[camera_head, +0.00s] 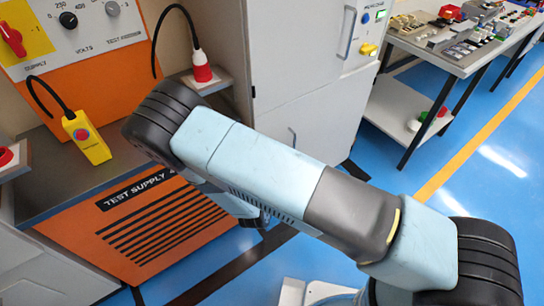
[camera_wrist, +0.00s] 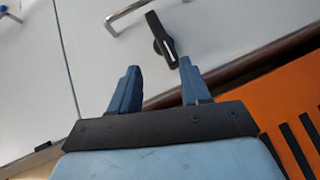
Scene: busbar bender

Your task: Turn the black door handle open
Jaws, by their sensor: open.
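The black door handle (camera_wrist: 160,38) shows in the wrist view on a pale cabinet door (camera_wrist: 225,30), as a short dark lever with a light stripe along it. It lies slanted, its lower end just beyond the gap between my fingertips. My gripper (camera_wrist: 159,65) is open, with its two blue fingers apart and nothing between them. Whether a finger touches the handle cannot be told. In the head view the grey-white cabinet (camera_head: 300,60) stands behind my arm, which hides the black handle and most of my gripper.
A metal bar handle (camera_wrist: 125,12) is close to the black handle. A workbench (camera_head: 450,55) with parts is at right. Blue floor is free between.

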